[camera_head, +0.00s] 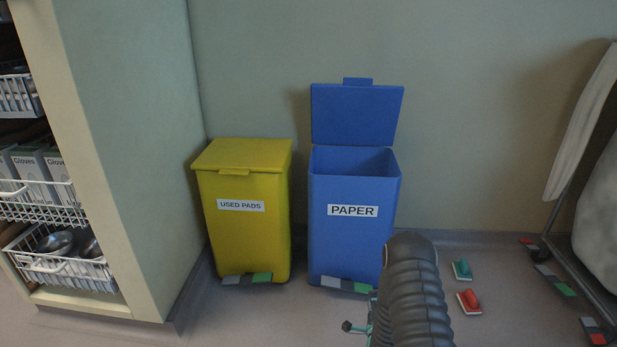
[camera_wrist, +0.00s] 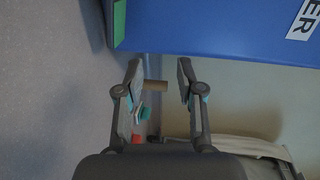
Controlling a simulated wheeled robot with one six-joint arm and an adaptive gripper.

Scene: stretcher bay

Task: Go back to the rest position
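My gripper (camera_wrist: 158,72) shows in the wrist view with its two fingers apart. A small brown cylinder (camera_wrist: 156,86) appears in the gap between them. A gap shows between it and the right finger, and I cannot tell its distance or whether it touches the left one. In the head view my dark ribbed arm rises at the bottom, right of centre, in front of the blue bin's lower right corner. A small part of the gripper (camera_head: 350,327) shows left of the arm, low near the floor; the rest is hidden.
The blue PAPER bin (camera_head: 335,240) has its lid up. The yellow USED PADS bin (camera_head: 247,225) is closed. Shelves with wire baskets (camera_head: 40,205) stand left, a wheeled frame (camera_head: 560,205) right.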

